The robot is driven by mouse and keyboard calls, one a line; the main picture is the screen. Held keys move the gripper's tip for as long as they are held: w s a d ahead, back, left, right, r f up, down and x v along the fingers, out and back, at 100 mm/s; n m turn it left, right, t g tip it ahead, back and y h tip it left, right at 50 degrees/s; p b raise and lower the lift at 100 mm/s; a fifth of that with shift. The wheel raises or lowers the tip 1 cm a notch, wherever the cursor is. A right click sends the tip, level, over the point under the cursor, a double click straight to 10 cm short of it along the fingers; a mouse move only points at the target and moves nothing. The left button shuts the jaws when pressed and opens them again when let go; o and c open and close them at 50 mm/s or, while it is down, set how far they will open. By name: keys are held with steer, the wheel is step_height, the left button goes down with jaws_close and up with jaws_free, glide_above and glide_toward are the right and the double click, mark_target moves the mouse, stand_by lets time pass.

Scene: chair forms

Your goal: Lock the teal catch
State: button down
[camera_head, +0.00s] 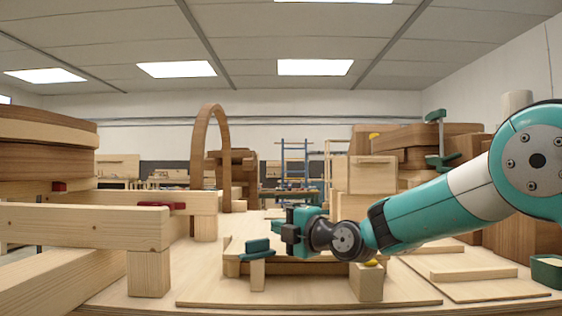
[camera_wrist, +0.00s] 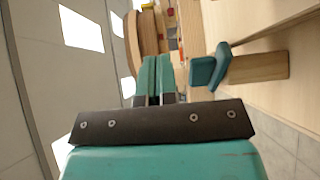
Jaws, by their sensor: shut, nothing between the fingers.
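The teal catch (camera_head: 256,247) sits on top of a short pale wooden post (camera_head: 257,275) near the front of the bench, left of my gripper. In the wrist view, which is turned on its side, the catch (camera_wrist: 222,66) shows as teal pieces at the end of the post (camera_wrist: 258,68). My gripper (camera_head: 288,226) is a little above and to the right of the catch in the head view. Its teal fingers (camera_wrist: 155,77) are together with nothing between them and appear apart from the catch. Whether the catch is locked cannot be told.
A pale wooden frame (camera_head: 90,224) with red catches (camera_head: 162,205) stands at the left. A wooden arch (camera_head: 203,150) rises behind. Wooden blocks (camera_head: 370,175) and a green clamp (camera_head: 437,145) are at the right. A pale block (camera_head: 367,283) stands below my arm.

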step_height(320, 180, up, 16)
steer(key=p, duration=0.1)
steer(key=shift+p, duration=0.3)
